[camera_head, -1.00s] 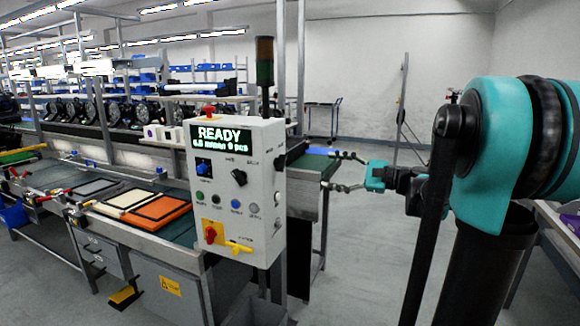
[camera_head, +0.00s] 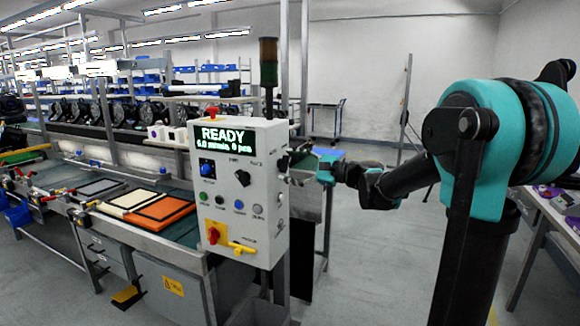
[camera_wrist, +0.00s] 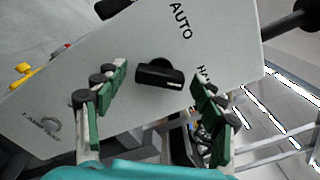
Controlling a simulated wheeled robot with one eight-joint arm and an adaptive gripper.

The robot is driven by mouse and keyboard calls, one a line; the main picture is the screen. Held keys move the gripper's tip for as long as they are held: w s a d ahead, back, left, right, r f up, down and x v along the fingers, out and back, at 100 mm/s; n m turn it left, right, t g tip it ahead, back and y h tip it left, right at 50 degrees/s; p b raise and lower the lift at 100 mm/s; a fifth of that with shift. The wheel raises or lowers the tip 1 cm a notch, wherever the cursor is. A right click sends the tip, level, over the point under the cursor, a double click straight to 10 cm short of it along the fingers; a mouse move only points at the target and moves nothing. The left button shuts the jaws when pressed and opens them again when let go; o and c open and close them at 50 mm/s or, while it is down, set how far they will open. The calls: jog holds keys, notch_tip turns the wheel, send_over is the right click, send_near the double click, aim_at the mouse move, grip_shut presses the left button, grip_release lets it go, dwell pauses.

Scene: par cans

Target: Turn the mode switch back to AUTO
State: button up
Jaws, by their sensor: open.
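The mode switch is a black knob (camera_head: 242,177) on the front of the grey control box (camera_head: 228,225). In the wrist view the knob (camera_wrist: 160,73) has its bar lying towards the HAND label (camera_wrist: 205,76); the AUTO label (camera_wrist: 180,20) is off to one side. My gripper (camera_head: 291,165) is beside the box's right edge in the head view, partly hard to make out. In the wrist view my gripper (camera_wrist: 160,79) is open, with green-padded fingers either side of the knob in the picture. Nothing is between them in its grip; the knob looks untouched.
The box has a READY display (camera_head: 222,135), a blue knob (camera_head: 207,168), several buttons, and a red switch (camera_head: 213,235) beside a yellow handle (camera_head: 241,249). A conveyor with an orange frame (camera_head: 163,212) is on the left. Open floor lies right of the box.

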jog(key=shift+c, duration=0.3)
jog(key=c, duration=1.1)
jog(key=shift+n, duration=0.4)
jog(key=n, duration=0.3)
jog(key=shift+n, duration=0.3)
jog(key=n, duration=0.3)
jog(key=shift+n, duration=0.4)
jog(key=n, duration=0.4)
jog(key=shift+n, duration=1.8)
jog(key=shift+s, duration=0.1)
